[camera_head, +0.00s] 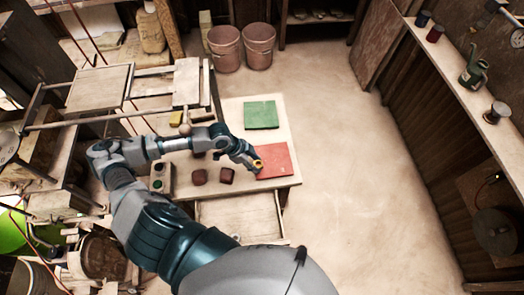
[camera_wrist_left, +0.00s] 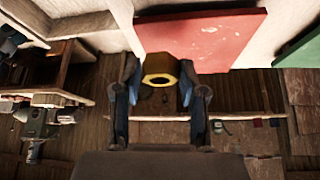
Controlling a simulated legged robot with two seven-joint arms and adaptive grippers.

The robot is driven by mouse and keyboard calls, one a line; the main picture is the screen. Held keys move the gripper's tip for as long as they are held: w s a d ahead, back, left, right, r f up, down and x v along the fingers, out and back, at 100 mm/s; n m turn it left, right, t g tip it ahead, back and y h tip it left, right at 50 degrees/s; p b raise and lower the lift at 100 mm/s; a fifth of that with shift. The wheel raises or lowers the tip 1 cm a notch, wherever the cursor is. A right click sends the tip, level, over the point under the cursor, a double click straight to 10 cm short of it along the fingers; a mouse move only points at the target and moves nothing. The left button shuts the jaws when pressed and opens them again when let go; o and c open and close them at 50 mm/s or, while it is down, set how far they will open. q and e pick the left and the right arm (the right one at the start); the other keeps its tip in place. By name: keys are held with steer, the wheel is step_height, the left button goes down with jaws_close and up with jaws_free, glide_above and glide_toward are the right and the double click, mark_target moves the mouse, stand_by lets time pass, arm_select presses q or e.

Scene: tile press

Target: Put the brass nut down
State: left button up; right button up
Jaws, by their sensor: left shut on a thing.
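The brass nut (camera_wrist_left: 160,69) is a yellow six-sided ring with a dark hole, and my left gripper (camera_wrist_left: 159,84) is shut on it, one finger at each side. The gap between nut and tile cannot be told. The red tile (camera_wrist_left: 200,36) lies behind the nut in the wrist view. A green tile (camera_head: 261,115) lies farther back on the pale table (camera_head: 234,105). My right gripper is not in view.
A wooden frame press (camera_head: 100,88) stands at the left. Two buckets (camera_head: 224,49) stand behind the table. The floor to the right is clear.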

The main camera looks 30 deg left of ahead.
arm_select(q)
glide_above(264, 155)
steer(key=a, duration=0.1)
steer(key=shift+s+a+f, duration=0.15)
steer(key=shift+s+f, duration=0.15)
steer(key=shift+s, duration=0.1)
steer(key=shift+w+a+f+p, duration=0.1)
steer(key=shift+w+f+p, duration=0.05)
steer(key=shift+p, duration=0.15)
step_height(264, 155, down, 3)
steer(key=shift+f, duration=0.2)
steer(key=o, duration=1.2)
steer(key=v, duration=1.2)
steer(key=shift+r+b, duration=0.1)
steer(key=shift+b, duration=0.25)
